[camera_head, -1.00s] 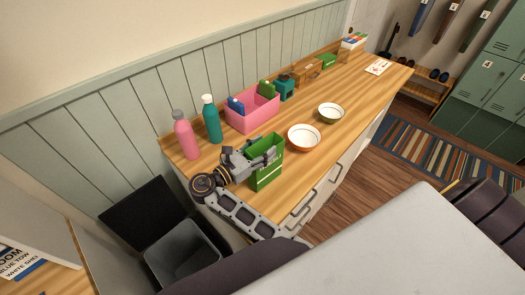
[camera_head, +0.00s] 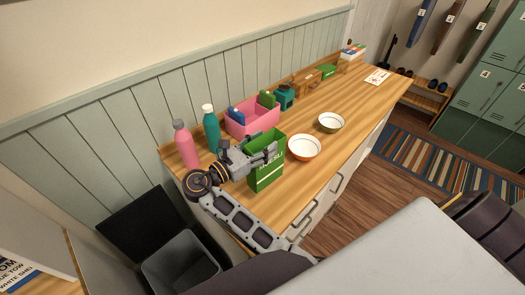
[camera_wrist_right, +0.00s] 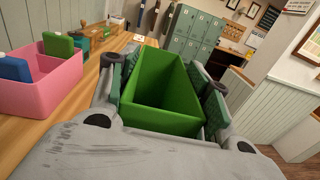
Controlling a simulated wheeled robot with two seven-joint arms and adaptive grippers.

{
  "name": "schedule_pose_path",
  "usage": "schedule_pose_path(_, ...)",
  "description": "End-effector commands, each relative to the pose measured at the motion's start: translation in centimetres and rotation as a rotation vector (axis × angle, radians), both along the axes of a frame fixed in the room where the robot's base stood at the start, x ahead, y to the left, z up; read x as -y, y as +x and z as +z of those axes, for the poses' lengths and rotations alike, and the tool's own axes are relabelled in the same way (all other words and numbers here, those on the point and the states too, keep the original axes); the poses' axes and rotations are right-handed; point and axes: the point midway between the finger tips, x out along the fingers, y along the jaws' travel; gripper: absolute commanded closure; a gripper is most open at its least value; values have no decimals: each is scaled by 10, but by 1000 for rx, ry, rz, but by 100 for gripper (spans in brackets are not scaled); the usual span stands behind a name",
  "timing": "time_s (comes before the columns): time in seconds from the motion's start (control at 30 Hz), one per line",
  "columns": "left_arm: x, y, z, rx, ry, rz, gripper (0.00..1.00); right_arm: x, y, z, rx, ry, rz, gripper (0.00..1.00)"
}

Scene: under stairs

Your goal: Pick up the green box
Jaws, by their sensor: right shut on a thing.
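My left gripper is not in view.
A pink bin (camera_head: 250,122) with items stands behind the box. A pink bottle (camera_head: 186,146) and a teal bottle (camera_head: 211,130) stand to the left. The counter's front right is clear.

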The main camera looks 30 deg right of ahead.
Motion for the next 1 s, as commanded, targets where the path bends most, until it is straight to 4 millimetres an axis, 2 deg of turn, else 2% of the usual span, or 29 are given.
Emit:
schedule_pose_path(0.5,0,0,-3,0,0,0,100,0,0,30,2,1,-1,90)
schedule_pose_path(1.0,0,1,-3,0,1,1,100,0,0,36,1,0,-1,90)
